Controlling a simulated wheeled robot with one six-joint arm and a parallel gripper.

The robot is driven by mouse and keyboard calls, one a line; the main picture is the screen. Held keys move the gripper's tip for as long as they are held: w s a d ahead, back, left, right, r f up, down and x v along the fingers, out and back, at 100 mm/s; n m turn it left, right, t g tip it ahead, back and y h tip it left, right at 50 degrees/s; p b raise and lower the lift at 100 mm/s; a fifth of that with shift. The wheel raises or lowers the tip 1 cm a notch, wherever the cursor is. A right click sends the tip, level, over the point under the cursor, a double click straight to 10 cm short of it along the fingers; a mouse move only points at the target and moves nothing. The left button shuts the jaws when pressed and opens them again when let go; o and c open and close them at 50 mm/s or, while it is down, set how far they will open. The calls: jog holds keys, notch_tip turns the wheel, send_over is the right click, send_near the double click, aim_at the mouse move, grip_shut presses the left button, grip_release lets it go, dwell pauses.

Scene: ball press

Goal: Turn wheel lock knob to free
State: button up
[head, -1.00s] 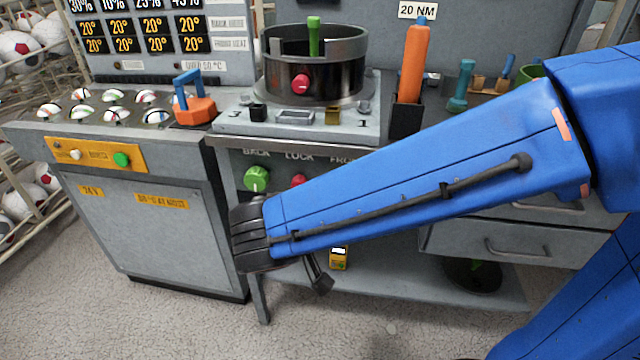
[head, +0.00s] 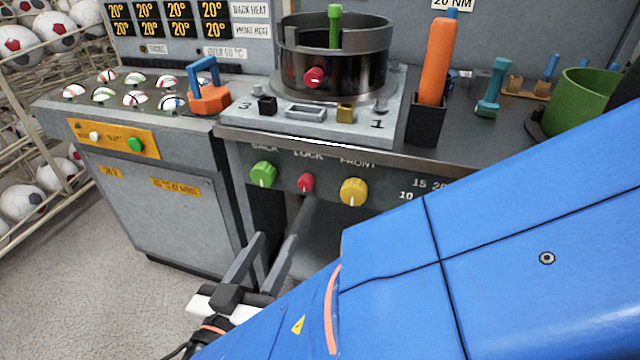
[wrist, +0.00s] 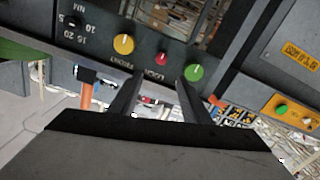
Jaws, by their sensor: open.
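The small red lock knob (head: 305,182) is on the grey front panel under the word LOCK. In the head view its white mark points roughly down. The wrist view is upside down and shows the lock knob (wrist: 162,58) just beyond and between the fingertips. My gripper (head: 277,238) is open and empty, below and in front of the panel, with its fingers pointing up toward the knob. In the wrist view, my gripper (wrist: 158,78) has a finger on either side of the line to the knob. The fingers appear apart from the knob.
A green knob (head: 263,174) and a yellow knob (head: 353,191) flank the lock knob closely. An orange-handled tool (head: 438,60) stands in a holder to the right.

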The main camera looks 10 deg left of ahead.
aim_at(304, 186)
jog(key=w, duration=1.1)
jog(key=w+d, duration=0.1)
jog(key=w, duration=0.5)
jog(key=shift+c, duration=0.3)
jog(key=c, duration=1)
